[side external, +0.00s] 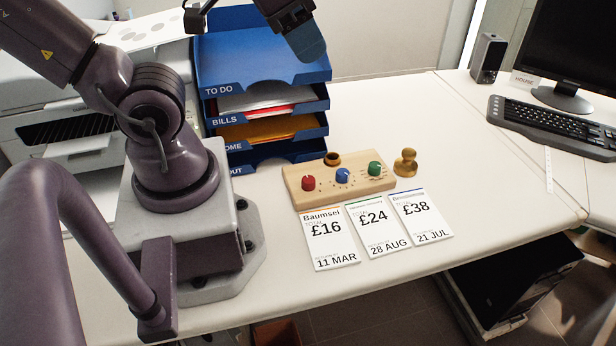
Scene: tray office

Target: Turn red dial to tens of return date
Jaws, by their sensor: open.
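The red dial (308,183) sits at the left end of a light wooden block (330,198). A blue dial (343,176) is in the middle and a green dial (375,169) at the right. Small marks ring the dials but are too small to read. My gripper (308,45) is at the top, above the blue trays, far from the dials. It is open; its fingers are partly seen.
Blue stacked trays (262,70) stand behind. A keyboard (555,125), monitor and speaker (488,58) are at the right. The desk between is clear.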

